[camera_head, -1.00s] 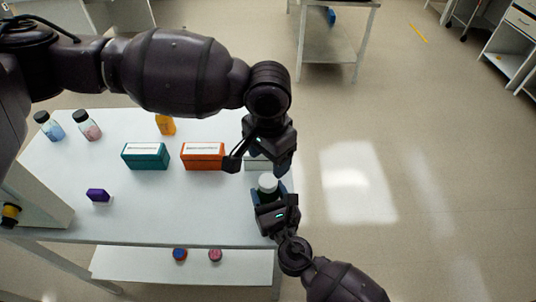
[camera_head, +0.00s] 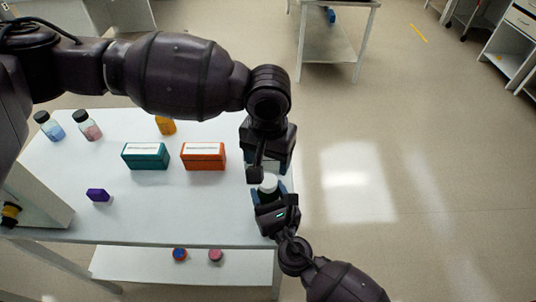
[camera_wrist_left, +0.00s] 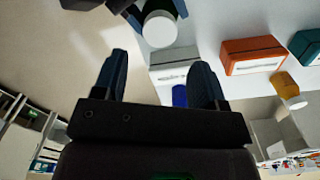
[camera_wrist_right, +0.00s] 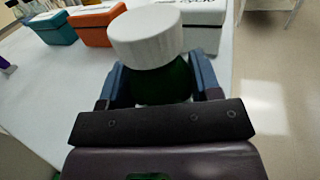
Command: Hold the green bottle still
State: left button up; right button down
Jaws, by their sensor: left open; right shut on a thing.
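The green bottle with a white cap stands at the right edge of the table. In the right wrist view the dark green bottle body (camera_wrist_right: 165,84) shows between the fingers under its wide white cap (camera_wrist_right: 146,38). In the head view the cap (camera_head: 268,182) shows just above my right gripper (camera_head: 268,192), which is shut on the bottle. The cap also shows in the left wrist view (camera_wrist_left: 160,29). My left gripper (camera_head: 264,168) is over the table edge just behind the bottle.
A teal box (camera_head: 146,156) and an orange box (camera_head: 203,156) stand left of the grippers. A white box (camera_wrist_left: 176,68) is close to my left gripper. Floor lies to the right.

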aim_at(268, 180)
pick_arm(q)
jog(key=shift+f, duration=3.7)
jog(key=shift+c, duration=0.3)
jog(key=c, duration=0.9)
jog(key=shift+o, duration=0.2)
jog(key=m, duration=1.4)
jog(key=shift+m, duration=0.3)
jog(key=m, duration=0.4)
jog(key=o, duration=1.1)
